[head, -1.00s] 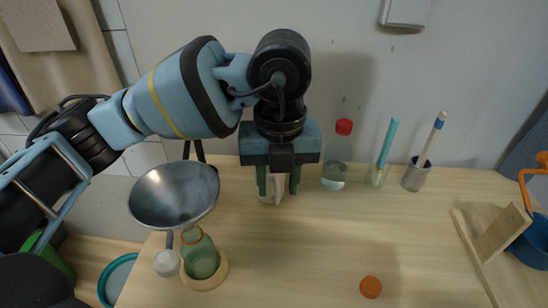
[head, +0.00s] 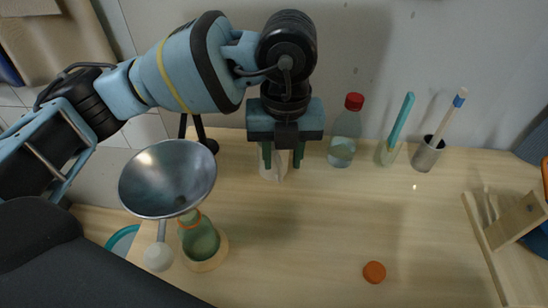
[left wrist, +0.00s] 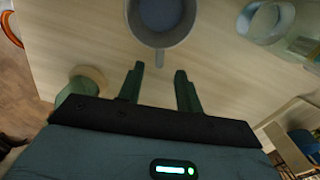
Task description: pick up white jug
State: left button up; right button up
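The white jug (head: 270,172) stands at the back of the wooden table, mostly hidden behind my left gripper in the head view. In the left wrist view the jug (left wrist: 160,39) is at the top, seen from above, with its round rim and dark inside; its handle points toward the fingers. My left gripper (head: 282,158) points down at the jug. In the left wrist view its two green fingers (left wrist: 159,69) are apart, with the handle's end near the gap between their tips. I cannot tell if they touch it. My right gripper is not in view.
Right of the jug stand a red-capped bottle (head: 345,138), a glass with a teal tool (head: 401,122) and a metal cup (head: 427,155). An orange cap (head: 374,272) lies in front.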

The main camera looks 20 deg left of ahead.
aim_at(281, 167)
pick_arm(q)
jog(key=shift+a+f, duration=0.1)
jog(key=shift+f, duration=2.15)
grip_shut()
